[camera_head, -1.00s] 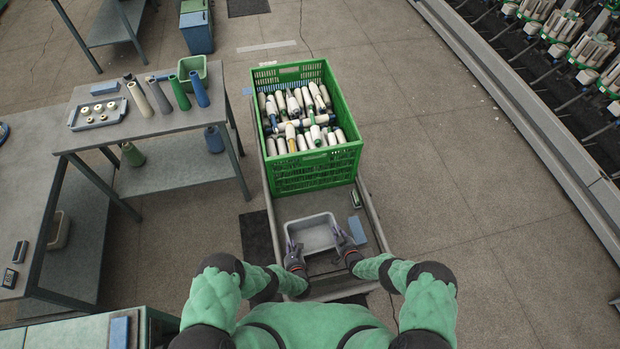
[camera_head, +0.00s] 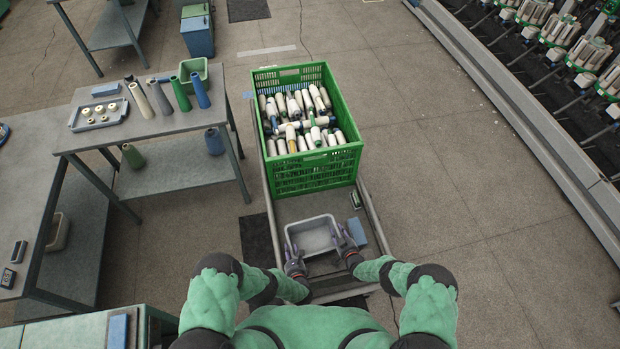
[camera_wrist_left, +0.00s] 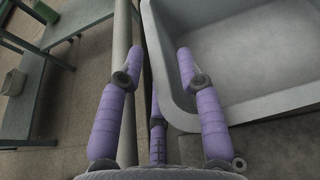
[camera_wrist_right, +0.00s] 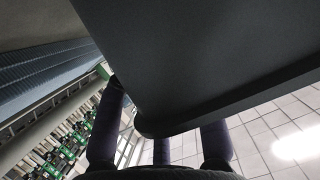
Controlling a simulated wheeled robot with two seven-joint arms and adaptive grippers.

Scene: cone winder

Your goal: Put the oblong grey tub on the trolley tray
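The oblong grey tub (camera_head: 312,238) is over the near part of the trolley tray (camera_head: 290,209), upright; I cannot tell whether it touches the tray. My left gripper (camera_head: 290,252) is at its left side. In the left wrist view the fingers (camera_wrist_left: 160,55) are apart, on either side of the wall of the tub (camera_wrist_left: 245,50), with a gap between them. My right gripper (camera_head: 344,246) is at its right side. In the right wrist view the dark tub (camera_wrist_right: 200,60) covers one fingertip; the fingers look spread.
A green crate (camera_head: 315,178) full of yarn cones fills the far part of the trolley. A blue block (camera_head: 358,232) lies right of the tub. A table (camera_head: 150,125) with cones, a small tray and a green bin stands left. The winder (camera_head: 560,60) is at the right.

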